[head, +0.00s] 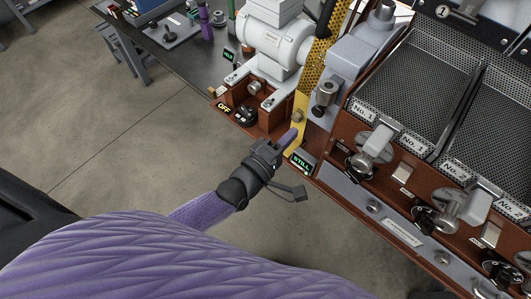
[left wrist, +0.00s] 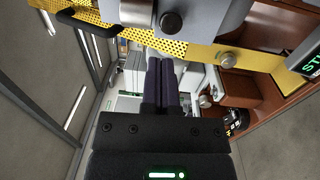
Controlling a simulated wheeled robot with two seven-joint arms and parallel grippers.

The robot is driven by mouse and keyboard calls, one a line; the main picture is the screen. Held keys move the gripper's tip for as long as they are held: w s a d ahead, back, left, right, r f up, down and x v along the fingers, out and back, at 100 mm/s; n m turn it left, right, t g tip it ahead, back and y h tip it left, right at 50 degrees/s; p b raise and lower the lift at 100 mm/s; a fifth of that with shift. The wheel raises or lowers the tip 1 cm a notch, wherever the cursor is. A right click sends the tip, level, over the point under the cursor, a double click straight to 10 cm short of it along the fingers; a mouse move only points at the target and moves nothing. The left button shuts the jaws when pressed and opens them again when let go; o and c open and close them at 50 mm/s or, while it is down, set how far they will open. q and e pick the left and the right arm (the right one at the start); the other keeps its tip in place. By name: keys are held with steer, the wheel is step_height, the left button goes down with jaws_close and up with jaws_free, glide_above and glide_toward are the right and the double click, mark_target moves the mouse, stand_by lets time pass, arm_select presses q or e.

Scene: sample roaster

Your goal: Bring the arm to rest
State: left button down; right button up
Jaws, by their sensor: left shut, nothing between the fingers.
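My left gripper (head: 287,139) reaches in from the lower left in the head view, on my purple-sleeved arm. Its fingers are shut with nothing between them, and they also show shut in the left wrist view (left wrist: 161,82). In the head view the fingertips overlap the yellow upright guard (head: 298,122) at the front edge of the roaster. I cannot tell whether they touch it. A sign reading STILL (head: 301,163) sits just right of and below the gripper. My right gripper is in neither view.
A white motor (head: 272,42) stands behind the OFF switch (head: 245,115). Perforated trays (head: 420,85) and metal handles line the brown roaster front at the right. A dark bench (head: 178,62) with small items is at the back. Open floor (head: 110,150) lies at the left.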

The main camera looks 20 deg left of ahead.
arm_select(q)
steer(key=v, duration=0.6)
steer(key=s+a+f+m+g+y+b, duration=0.1)
steer(key=s+a+f+m+g, duration=0.15)
steer(key=f, duration=0.55)
steer(key=s+a+f+m+g+y+b, duration=0.1)
steer(key=s+f+m+g+y, duration=0.2)
steer(key=f, duration=0.4)
steer(key=s+a+f+m+g, duration=0.2)
steer(key=s+f+m+g, duration=0.15)
steer(key=f, duration=0.45)
steer(key=s+a+f+m+g+y+b, duration=0.1)
steer(key=s+f+m+g, duration=0.2)
steer(key=s, duration=0.7)
steer(key=s+a+f+m+g+y+b, duration=0.1)
steer(key=s+f+m+g, duration=0.3)
steer(key=s+f, duration=0.3)
steer(key=s, duration=0.3)
steer(key=shift+s+f+m+g+y, duration=0.15)
steer(key=shift+s+m+g+y, duration=0.15)
steer(key=shift+g, duration=0.1)
